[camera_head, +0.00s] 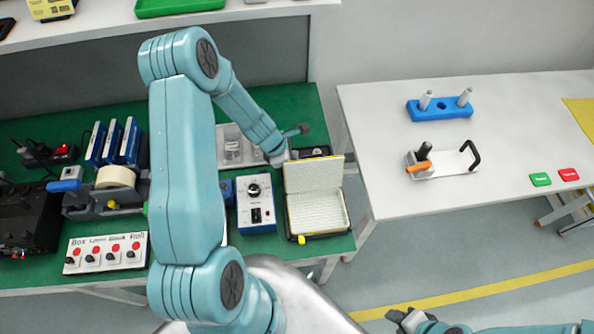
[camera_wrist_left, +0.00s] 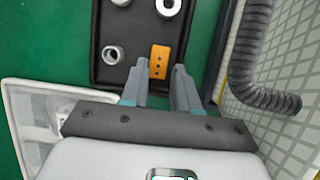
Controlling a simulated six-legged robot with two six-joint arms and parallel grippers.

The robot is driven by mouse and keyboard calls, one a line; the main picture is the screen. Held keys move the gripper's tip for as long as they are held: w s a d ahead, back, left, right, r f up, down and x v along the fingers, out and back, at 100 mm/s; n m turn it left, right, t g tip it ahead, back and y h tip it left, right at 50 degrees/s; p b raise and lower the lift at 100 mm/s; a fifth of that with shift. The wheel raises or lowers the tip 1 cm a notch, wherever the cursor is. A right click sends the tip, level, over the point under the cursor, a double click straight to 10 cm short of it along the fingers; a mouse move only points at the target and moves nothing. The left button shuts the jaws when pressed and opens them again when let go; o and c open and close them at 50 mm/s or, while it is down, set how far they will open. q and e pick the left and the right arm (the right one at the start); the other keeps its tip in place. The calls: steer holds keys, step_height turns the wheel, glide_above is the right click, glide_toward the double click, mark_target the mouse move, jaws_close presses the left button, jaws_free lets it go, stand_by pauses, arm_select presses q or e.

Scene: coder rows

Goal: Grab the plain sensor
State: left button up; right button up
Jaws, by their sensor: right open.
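A black tray (camera_wrist_left: 122,72) lies ahead of my left gripper in the left wrist view and holds several small parts. A metal ring-like part (camera_wrist_left: 112,54) sits at its left, and another round metal part (camera_wrist_left: 168,8) is at the top edge. A small orange block with dark holes (camera_wrist_left: 159,62) sits at its right. I cannot tell which part is the plain sensor. My left gripper (camera_wrist_left: 160,69) is open, its fingertips just short of or above the orange block, with nothing seen between them. The tray also shows in the head view (camera_head: 312,151). My right gripper (camera_head: 410,317) is open, low at the right.
An open case with a pale grid lining (camera_head: 318,212) stands close beside the tray. A blue-and-white control box (camera_head: 256,204) and a clear-compartment tray (camera_head: 231,150) are near my left arm. The white table (camera_head: 376,100) at right holds a blue peg base (camera_head: 441,108).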

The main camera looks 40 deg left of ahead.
arm_select(q)
steer(key=shift+x, duration=0.95)
steer(key=shift+w+f, duration=0.15)
steer(key=shift+w, duration=0.1)
steer(key=shift+s, duration=0.2)
steer(key=shift+c, duration=0.6)
steer(key=shift+w, duration=0.1)
jaws_close()
